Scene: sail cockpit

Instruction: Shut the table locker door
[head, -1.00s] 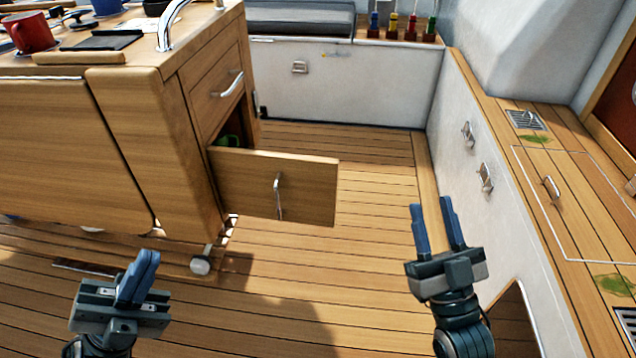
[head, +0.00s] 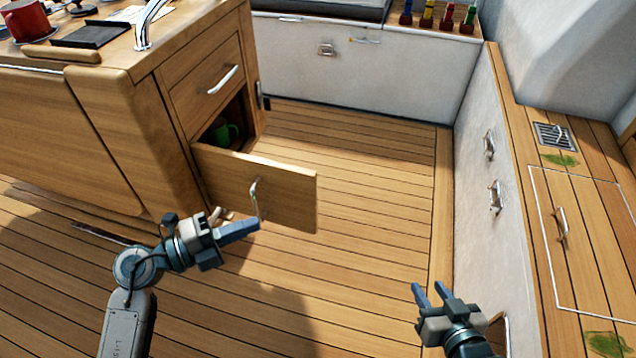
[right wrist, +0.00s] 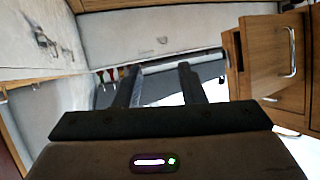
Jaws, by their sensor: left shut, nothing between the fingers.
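The table locker door (head: 225,180) is a wooden panel with a metal handle (head: 254,200). It stands swung out from the table's end in the head view, and the locker's dark opening shows behind it. A green mug (head: 223,133) is inside. My left gripper (head: 256,226) is shut and empty, with its fingertips by the lower end of the handle; I cannot tell whether they touch. My right gripper (head: 431,288) is open and empty, low over the floor to the right of the door. The door also shows at the right of the right wrist view (right wrist: 265,60), which is upside down.
A closed drawer (head: 208,85) is above the opening. A red mug (head: 27,20) and a black tray (head: 90,34) are on the table. A white-sided bench (head: 475,170) runs along the right. The plank floor (head: 365,170) between is clear.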

